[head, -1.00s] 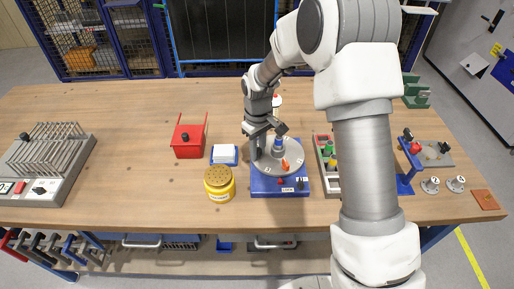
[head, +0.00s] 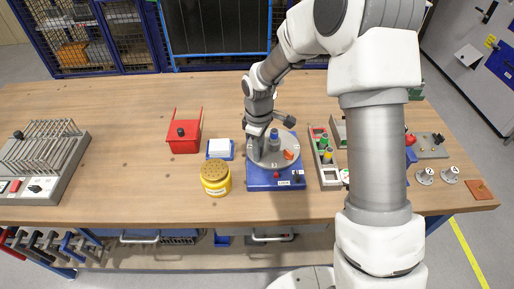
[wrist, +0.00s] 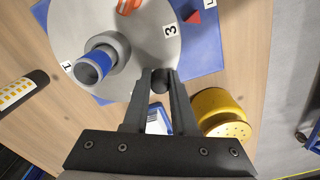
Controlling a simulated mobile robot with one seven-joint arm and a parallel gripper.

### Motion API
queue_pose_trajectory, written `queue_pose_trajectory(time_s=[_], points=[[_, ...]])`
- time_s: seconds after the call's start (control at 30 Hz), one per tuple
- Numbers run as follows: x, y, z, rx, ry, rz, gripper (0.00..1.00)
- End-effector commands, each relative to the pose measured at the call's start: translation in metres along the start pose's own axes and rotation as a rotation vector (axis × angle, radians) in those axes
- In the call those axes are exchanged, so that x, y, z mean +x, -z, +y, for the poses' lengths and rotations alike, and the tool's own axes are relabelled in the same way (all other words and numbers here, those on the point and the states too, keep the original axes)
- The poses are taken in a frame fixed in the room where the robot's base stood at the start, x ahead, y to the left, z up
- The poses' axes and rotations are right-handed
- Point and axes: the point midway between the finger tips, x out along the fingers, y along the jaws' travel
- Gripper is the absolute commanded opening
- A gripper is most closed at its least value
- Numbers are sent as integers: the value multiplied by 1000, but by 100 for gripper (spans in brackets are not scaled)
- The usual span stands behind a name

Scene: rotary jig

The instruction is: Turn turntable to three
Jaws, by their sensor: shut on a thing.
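The turntable is a round grey disc (wrist: 145,40) on a blue base (head: 262,182). It carries a grey ring holder with a blue cylinder (wrist: 91,66) and an orange part (wrist: 127,5). Labels 1 (wrist: 67,67) and 3 (wrist: 171,30) show near its rim. A red pointer (wrist: 193,17) on the base is just outside the rim, close to label 3; the label is slightly below it in the wrist view. My gripper (wrist: 162,75) is shut on a dark knob (wrist: 160,85) at the disc's edge. The fingers partly hide the knob.
A yellow perforated can (head: 215,178) stands close to the left of the turntable, with a white-and-blue box (head: 220,149) behind it. A red bin (head: 184,136) stands further left. A grey tray with coloured pieces (head: 328,178) is close on the right. The table behind the bin is clear.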

Motion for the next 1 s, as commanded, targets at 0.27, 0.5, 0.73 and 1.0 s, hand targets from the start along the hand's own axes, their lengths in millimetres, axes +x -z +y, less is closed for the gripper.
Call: queue_pose_trajectory(time_s=[0.27,0.5,0.73,1.0], points=[[-1,-2,0,-39,-3,2,0],[-1,-2,0,-45,-3,2,0],[-1,-2,0,-44,-3,2,0],[-1,-2,-1,-43,-1,1,56]])
